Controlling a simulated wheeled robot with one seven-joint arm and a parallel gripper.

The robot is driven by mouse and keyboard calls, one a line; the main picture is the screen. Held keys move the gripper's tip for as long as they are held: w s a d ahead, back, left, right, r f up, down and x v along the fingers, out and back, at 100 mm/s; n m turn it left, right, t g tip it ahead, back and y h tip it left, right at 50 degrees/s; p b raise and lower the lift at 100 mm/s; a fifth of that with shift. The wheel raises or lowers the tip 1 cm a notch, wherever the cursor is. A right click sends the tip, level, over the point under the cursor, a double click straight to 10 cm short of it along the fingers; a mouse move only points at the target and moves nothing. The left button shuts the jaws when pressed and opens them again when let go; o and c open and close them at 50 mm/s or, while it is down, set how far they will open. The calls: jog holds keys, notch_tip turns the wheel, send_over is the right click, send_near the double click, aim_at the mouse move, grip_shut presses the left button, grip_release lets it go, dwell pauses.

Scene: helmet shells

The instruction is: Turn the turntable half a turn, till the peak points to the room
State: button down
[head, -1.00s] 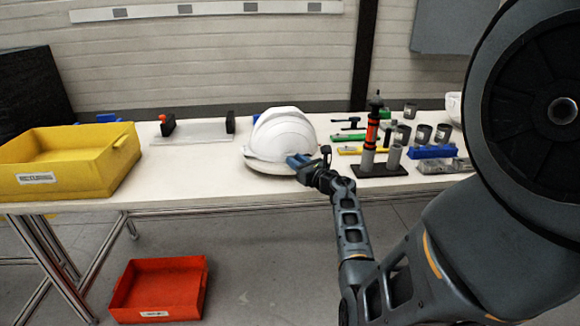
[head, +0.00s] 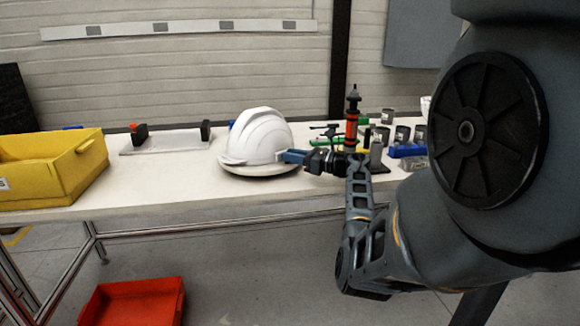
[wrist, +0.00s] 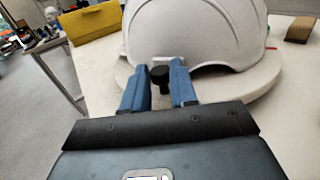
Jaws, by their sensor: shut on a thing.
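A white helmet shell (head: 258,135) sits on a pale round turntable (head: 258,173) near the table's front edge. A brim that looks like the peak (head: 229,160) sticks out to the left in the head view. My gripper (head: 288,156) is at the turntable's right rim, beside the helmet. In the wrist view its blue fingers (wrist: 160,84) are on either side of a small dark knob (wrist: 160,76) at the rim of the turntable (wrist: 252,88), with the helmet (wrist: 195,35) just beyond. The fingers hide part of the knob.
A yellow bin (head: 55,165) stands on the left of the white table (head: 150,190). A clear plate with black end blocks (head: 165,141) lies behind. An orange-and-black tool (head: 352,120) and several grey cups stand close to my arm on the right. A red bin (head: 135,302) is on the floor.

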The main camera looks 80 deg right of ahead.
jog(key=shift+s+d+n+y+b, duration=0.1)
jog(key=shift+d+n+y+b, duration=0.2)
jog(key=shift+y+b, duration=0.1)
jog(key=c, duration=0.9)
grip_release()
jog(key=shift+c, duration=0.2)
jog(key=shift+v, duration=3.9)
jog(key=shift+f, duration=0.1)
jog(key=shift+c, duration=0.3)
